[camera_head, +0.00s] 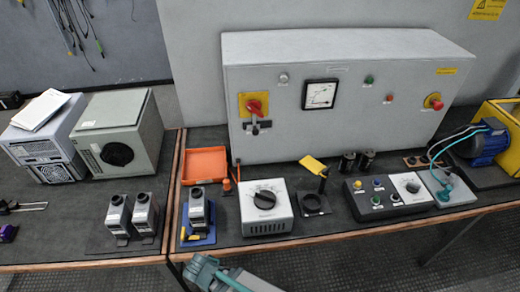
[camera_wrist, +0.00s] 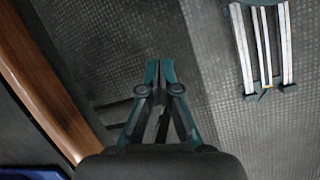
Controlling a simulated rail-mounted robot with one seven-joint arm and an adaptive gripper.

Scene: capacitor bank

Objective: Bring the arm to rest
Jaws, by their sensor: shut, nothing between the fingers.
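My gripper (camera_wrist: 160,72) shows in the wrist view with its two teal fingertips together and nothing between them. It points over the dark textured floor (camera_wrist: 215,75), beside the wooden edge (camera_wrist: 45,85) of the bench. In the head view, a grey and teal part of my arm shows at the bottom edge, in front of the bench; I cannot make out the fingertips there.
The bench holds a grey cabinet (camera_head: 345,130) with a red switch, an orange tray (camera_head: 204,165), a dial box (camera_head: 266,222), a button box (camera_head: 388,208) and a blue motor (camera_head: 488,146). Several capacitor-like units stand at its left front. The floor before the bench looks clear.

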